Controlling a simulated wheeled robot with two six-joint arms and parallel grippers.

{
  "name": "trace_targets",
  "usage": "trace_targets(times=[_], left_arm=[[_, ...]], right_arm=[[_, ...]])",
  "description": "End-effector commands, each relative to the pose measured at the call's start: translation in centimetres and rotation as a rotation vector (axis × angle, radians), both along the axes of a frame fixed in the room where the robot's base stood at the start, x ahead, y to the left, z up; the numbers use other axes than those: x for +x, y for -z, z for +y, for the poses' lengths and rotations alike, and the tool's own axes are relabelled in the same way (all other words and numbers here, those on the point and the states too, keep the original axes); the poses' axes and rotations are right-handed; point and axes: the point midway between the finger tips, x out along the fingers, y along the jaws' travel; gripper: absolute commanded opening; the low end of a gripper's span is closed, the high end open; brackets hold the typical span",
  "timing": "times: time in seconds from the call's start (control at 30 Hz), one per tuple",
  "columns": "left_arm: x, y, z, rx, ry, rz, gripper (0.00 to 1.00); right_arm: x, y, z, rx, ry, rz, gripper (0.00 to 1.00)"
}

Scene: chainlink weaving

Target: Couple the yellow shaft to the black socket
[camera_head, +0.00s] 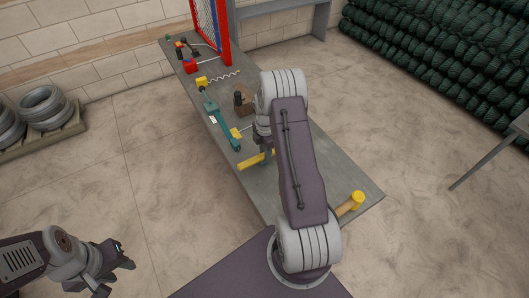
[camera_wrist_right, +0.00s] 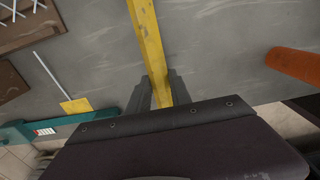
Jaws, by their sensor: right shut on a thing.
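The yellow shaft (camera_wrist_right: 146,32) runs up the middle of the right wrist view, between the two dark fingers of my right gripper (camera_wrist_right: 160,90), which is shut on it. In the head view the yellow shaft (camera_head: 250,162) shows beside my right gripper (camera_head: 264,155), low over the grey bench; my right arm hides part of this area. I cannot tell the shaft's exact height. A dark upright piece (camera_head: 238,98) by the brown block may be the black socket, but it is too small to be sure. My left gripper (camera_head: 116,270) is open and empty, off the bench at lower left.
The grey bench (camera_head: 300,150) holds a teal tool (camera_head: 218,120), a brown block (camera_head: 246,106), a wavy wire (camera_head: 225,77) and a red and blue frame (camera_head: 210,30) at the far end. A wooden cylinder with a yellow end (camera_head: 357,197) lies at the near right.

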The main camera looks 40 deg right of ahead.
Motion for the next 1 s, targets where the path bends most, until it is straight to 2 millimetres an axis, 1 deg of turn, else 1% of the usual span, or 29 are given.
trace_targets(times=[1.0], left_arm=[[0.0,-0.1,0.0,0.0,0.0,0.0,0.36]], right_arm=[[-0.3,-0.1,-3.0,-0.001,0.0,-0.002,0.0]])
